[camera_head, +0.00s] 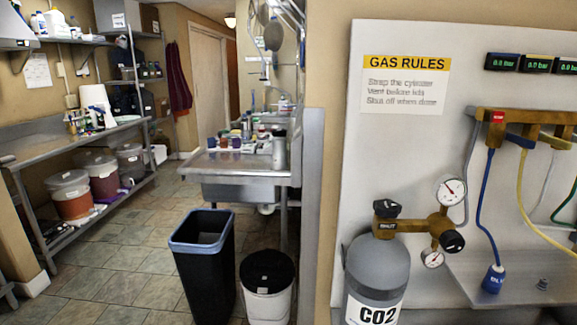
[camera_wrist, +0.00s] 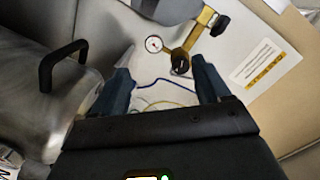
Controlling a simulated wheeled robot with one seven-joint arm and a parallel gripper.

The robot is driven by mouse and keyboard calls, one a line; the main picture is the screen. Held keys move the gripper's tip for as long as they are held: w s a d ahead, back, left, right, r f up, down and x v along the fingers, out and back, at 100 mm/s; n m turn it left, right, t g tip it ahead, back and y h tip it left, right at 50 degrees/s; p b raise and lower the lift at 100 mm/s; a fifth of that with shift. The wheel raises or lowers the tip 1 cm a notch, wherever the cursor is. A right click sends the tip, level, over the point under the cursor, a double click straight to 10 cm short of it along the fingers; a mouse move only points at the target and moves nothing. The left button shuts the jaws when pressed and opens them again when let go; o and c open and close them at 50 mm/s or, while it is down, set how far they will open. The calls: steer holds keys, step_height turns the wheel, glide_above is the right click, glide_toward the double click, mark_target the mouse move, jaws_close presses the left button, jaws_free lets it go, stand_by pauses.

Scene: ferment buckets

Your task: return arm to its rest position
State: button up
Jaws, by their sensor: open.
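My gripper (camera_wrist: 165,88) shows in the wrist view with its two dark blue-grey fingers apart and nothing between them. It does not show in the head view. Beyond the fingers, the wrist view shows the brass regulator (camera_wrist: 190,50) with a round gauge, seen upside down. In the head view the grey CO2 cylinder (camera_head: 377,275) stands upright at the lower right. Its brass regulator (camera_head: 437,228) carries two gauges and dark knobs.
A white wall panel holds the GAS RULES sign (camera_head: 401,84) and a brass manifold (camera_head: 525,125) with blue, yellow and green hoses. A black bin (camera_head: 204,265) and a white bucket (camera_head: 267,290) stand left of the cylinder. Lidded buckets (camera_head: 104,180) sit under the left bench. Tiled floor (camera_head: 110,255) is open between.

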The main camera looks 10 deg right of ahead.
steer(key=s+a+r+n+y, duration=0.1)
steer(key=s+a+n, duration=0.3)
steer(key=s, duration=0.4)
steer(key=s+a+r+n+g+y, duration=0.1)
steer(key=s+a+n, duration=0.3)
steer(key=s, duration=0.5)
steer(key=s+a+r+n+y, duration=0.2)
steer(key=s+a+n, duration=0.3)
steer(key=s, duration=0.3)
steer(key=shift+s+a+r+g, duration=0.2)
steer(key=shift+a+g, duration=0.1)
steer(key=shift+a, duration=0.05)
steer(key=shift+c, duration=0.4)
